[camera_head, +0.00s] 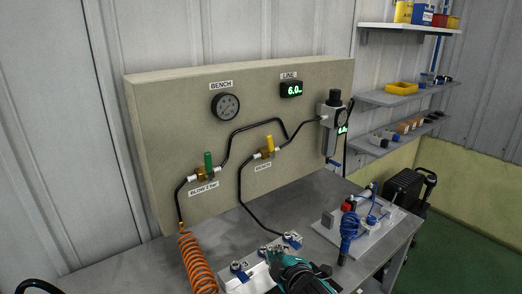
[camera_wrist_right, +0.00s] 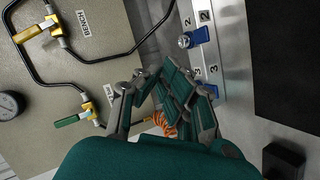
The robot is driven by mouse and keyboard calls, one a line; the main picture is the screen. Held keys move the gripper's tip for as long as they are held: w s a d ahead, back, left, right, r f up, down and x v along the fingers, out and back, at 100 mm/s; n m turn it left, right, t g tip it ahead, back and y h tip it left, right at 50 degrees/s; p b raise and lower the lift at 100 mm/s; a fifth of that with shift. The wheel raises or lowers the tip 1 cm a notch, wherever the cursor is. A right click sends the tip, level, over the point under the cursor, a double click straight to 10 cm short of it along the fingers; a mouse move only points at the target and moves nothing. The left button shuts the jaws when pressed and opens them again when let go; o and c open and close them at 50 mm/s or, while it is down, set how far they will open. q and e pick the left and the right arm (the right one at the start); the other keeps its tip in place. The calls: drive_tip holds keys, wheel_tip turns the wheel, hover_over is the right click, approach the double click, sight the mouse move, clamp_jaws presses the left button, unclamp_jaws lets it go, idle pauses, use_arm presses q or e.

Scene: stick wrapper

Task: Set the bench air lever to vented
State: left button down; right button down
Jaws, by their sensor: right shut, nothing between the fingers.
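The bench air lever is the yellow lever (camera_head: 270,143) on the beige panel, on a brass valve above a label that seems to read BENCH. It stands upright, across the pipe run. In the right wrist view the yellow lever (camera_wrist_right: 31,33) is at the upper left, near the BENCH label (camera_wrist_right: 83,25). My right gripper (camera_head: 272,252) is low over the bench, in front of and below the panel, apart from the lever. Its fingers (camera_wrist_right: 152,82) are shut and empty.
A green lever (camera_head: 208,160) on a similar valve is left of the yellow one. A gauge (camera_head: 225,105), a regulator (camera_head: 333,125) and black hoses are on the panel. An orange coiled hose (camera_head: 197,264) hangs left of my gripper. A numbered rail (camera_head: 246,270) lies beneath it.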

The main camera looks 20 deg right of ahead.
sight(270, 143)
drive_tip(key=w+r+n+t+y, duration=0.1)
drive_tip(key=w+r+n+t, duration=0.25)
drive_tip(key=w+r, duration=0.35)
drive_tip(key=w+r+n+t+y, duration=0.15)
drive_tip(key=w+r+n, duration=0.3)
drive_tip(key=r, duration=0.55)
drive_tip(key=w+d+r+p, duration=0.1)
drive_tip(key=w+d+p, duration=0.2)
drive_tip(key=w, duration=0.8)
drive_tip(key=shift+r+n+h+p, duration=0.15)
drive_tip(key=shift+n+h+p, duration=0.25)
drive_tip(key=shift+p, duration=0.3)
drive_tip(key=shift+r, duration=0.1)
